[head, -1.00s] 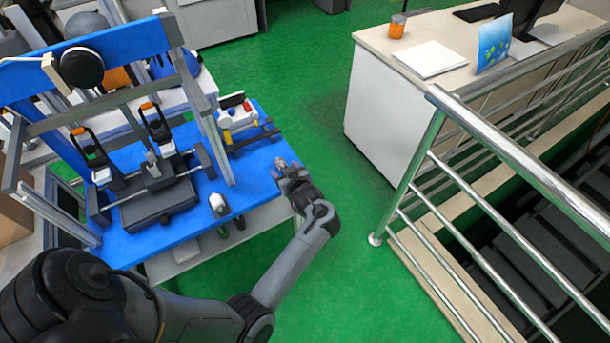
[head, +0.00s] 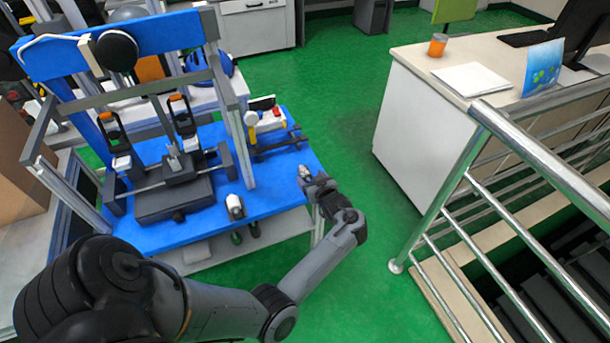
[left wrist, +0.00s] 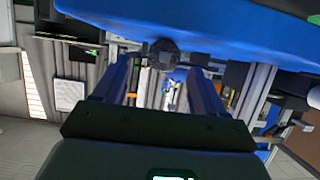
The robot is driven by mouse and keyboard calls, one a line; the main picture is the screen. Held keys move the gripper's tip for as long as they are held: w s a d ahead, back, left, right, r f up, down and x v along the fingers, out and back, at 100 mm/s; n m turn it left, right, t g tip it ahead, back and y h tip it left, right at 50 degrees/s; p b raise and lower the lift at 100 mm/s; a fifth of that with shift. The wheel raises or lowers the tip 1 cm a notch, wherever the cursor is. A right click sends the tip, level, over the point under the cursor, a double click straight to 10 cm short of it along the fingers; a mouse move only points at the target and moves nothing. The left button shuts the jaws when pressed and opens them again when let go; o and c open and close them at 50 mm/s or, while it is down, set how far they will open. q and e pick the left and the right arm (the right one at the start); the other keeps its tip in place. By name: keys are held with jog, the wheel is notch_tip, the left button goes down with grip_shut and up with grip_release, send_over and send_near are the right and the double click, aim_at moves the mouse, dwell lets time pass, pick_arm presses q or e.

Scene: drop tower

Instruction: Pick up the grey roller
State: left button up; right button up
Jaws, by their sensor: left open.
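A small grey metallic piece, which looks like the grey roller (head: 304,173), lies near the right edge of the blue tabletop (head: 265,205). My left gripper (head: 313,184) is just beside it at the table's edge, partly hidden by its own wrist. In the left wrist view the two fingers (left wrist: 162,85) are apart with nothing clamped between them. A dark round end, likely the roller's (left wrist: 164,52), shows ahead between the fingertips, against the blue table. Whether a finger touches it I cannot tell. My right gripper is not in view.
A silver-white cylinder (head: 235,207) stands on the table's front part. The drop tower frame (head: 228,105) and its dark base (head: 174,198) fill the table's left. A metal railing (head: 530,150) and white desk (head: 425,125) are to the right, with green floor between.

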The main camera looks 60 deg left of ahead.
aim_at(308, 176)
pick_arm(q)
jog(key=b+x, duration=0.2)
jog(key=x, duration=0.2)
jog(key=shift+s+a+f, duration=0.15)
jog(key=shift+a, duration=0.2)
jog(key=shift+d, duration=0.15)
jog(key=shift+c, duration=0.7)
jog(key=c, duration=1)
